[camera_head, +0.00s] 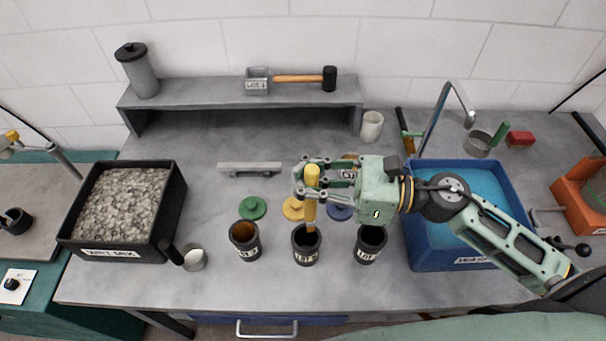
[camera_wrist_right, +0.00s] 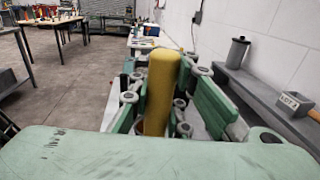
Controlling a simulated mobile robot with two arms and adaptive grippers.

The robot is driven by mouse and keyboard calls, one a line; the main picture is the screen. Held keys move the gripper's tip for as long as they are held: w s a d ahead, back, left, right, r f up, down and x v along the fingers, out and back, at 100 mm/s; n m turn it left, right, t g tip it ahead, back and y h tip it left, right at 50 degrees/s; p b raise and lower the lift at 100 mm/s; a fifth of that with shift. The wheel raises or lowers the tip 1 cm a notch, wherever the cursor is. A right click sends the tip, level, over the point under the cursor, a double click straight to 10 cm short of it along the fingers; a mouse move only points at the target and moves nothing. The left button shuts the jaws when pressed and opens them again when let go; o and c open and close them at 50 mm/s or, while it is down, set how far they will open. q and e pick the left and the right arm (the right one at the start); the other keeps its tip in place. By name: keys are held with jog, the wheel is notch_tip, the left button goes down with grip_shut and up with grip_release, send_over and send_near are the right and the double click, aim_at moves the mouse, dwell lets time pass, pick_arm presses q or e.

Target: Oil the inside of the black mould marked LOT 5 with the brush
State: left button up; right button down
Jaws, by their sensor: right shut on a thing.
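My right gripper (camera_head: 311,190) is shut on the yellow handle of the brush (camera_head: 312,174), which is held upright. In the right wrist view the brush handle (camera_wrist_right: 160,95) stands between the green fingers. The brush's lower end overlaps the mouth of the middle black mould (camera_head: 307,256); how deep it reaches is hidden. Another black mould (camera_head: 244,252) with an orange-brown inside stands to the left, and a third black mould (camera_head: 369,256) to the right. All three have white LOT labels, whose numbers I cannot read surely. My left gripper is not in view.
Green (camera_head: 252,208), yellow (camera_head: 292,209) and blue (camera_head: 339,212) lids lie behind the moulds. A black bin of grey pieces (camera_head: 175,205) stands left, with a small handled cup (camera_head: 194,260) beside it. A blue water basin (camera_head: 420,258) is right, under my arm. The front bench strip is clear.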

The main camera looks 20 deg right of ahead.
pick_arm(q)
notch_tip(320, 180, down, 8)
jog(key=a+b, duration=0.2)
jog(key=b, duration=0.6)
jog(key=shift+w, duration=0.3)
pick_arm(e)
notch_tip(320, 180, down, 10)
jog(key=shift+a+r, duration=0.25)
jog(key=shift+a, duration=0.2)
pick_arm(q)
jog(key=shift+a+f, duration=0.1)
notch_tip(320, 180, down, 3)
jog(key=b, duration=0.3)
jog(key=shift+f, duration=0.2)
pick_arm(e)
jog(key=f, duration=0.3)
jog(key=shift+w+a, duration=0.15)
jog(key=shift+a, duration=0.05)
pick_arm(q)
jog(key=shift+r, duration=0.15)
pick_arm(e)
jog(key=shift+r, duration=0.2)
